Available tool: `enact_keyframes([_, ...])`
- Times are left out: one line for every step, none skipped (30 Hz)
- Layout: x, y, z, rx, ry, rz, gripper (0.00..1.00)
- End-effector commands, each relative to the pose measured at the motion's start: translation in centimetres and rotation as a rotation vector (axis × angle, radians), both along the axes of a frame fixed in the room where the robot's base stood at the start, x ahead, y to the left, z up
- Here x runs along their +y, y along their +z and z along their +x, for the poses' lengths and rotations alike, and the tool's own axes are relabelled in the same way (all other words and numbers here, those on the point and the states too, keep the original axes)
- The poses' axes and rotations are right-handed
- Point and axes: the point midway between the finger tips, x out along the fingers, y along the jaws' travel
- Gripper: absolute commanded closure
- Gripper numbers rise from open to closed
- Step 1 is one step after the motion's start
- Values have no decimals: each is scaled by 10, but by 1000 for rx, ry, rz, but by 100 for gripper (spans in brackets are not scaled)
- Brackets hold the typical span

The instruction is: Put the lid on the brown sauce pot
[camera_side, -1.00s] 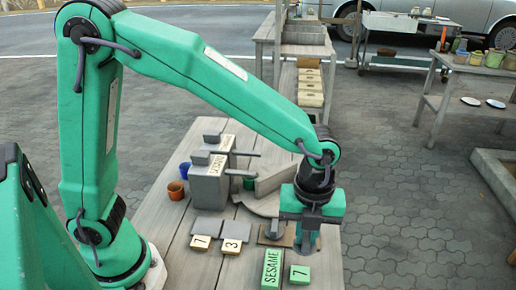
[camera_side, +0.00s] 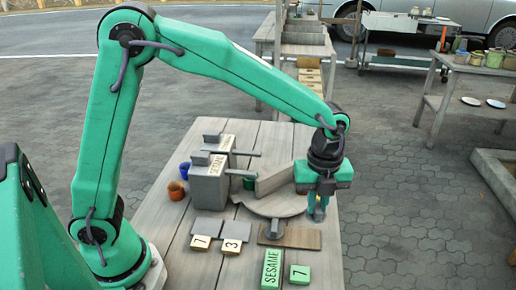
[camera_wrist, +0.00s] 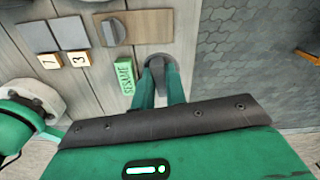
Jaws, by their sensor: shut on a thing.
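My gripper (camera_side: 319,214) is shut on a grey piece with a rounded end, probably a lid (camera_wrist: 157,61), and holds it above the table near its right edge. Only part of the held piece shows between the fingers in the wrist view. A second grey knobbed piece (camera_side: 275,229) stands on the wooden board (camera_side: 302,239), below and left of my gripper. A small brown-orange pot (camera_side: 176,191) stands at the table's left side, far from my gripper. I cannot see its contents clearly.
A blue pot (camera_side: 185,171) stands behind the brown one. Grey boxes with long handles (camera_side: 210,184) stand beside them. A curved grey trough (camera_side: 274,205) lies left of my gripper. A green SESAME block (camera_side: 271,269) and numbered tiles (camera_side: 232,246) lie in front.

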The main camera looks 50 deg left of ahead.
Motion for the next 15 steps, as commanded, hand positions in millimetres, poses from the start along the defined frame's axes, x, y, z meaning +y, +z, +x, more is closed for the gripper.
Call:
enact_keyframes([12,-1,14,1,38,1,100])
enact_keyframes([18,-1,21,1,57,1,100])
enact_keyframes([27,-1,31,1,84,1,100])
enact_keyframes([35,-2,39,0,104,0,100])
enact_keyframes([42,-2,45,1,123,1,100])
enact_keyframes([52,-3,54,2,149,1,100])
enact_keyframes([60,-2,61,1,169,1,100])
enact_keyframes([68,-3,67,1,189,1,100])
enact_keyframes([78,-4,76,0,214,0,100])
enact_keyframes([86,-4,81,0,232,0,100])
enact_keyframes([94,-5,86,2,250,1,100])
enact_keyframes([104,-5,93,1,272,1,100])
enact_keyframes([111,-6,97,1,287,1,100])
enact_keyframes([118,-6,101,1,301,1,100])
enact_keyframes([126,-7,106,0,319,0,100])
